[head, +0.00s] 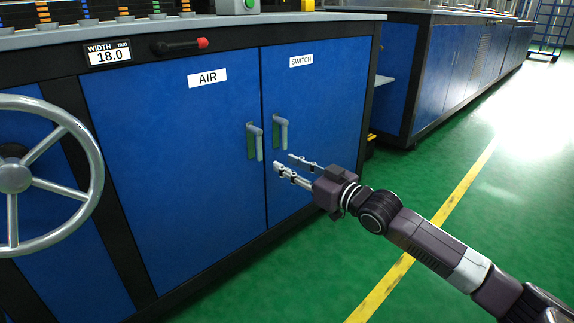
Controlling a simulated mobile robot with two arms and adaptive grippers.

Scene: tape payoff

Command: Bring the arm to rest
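My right arm comes in from the lower right of the head view. Its gripper (283,165) is in front of the blue cabinet, just below the handle of the door marked SWITCH (313,95). The two fingers are apart with a gap between them, and nothing shows between them. I cannot tell from this view how far the fingertips are from the door. My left arm and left gripper do not show.
The door marked AIR (180,160) stands shut beside the SWITCH door. A grey handwheel (15,177) juts out at the left. A red-tipped black lever (182,47) sits under the worktop edge (130,30). Green floor (465,165) at the right is clear.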

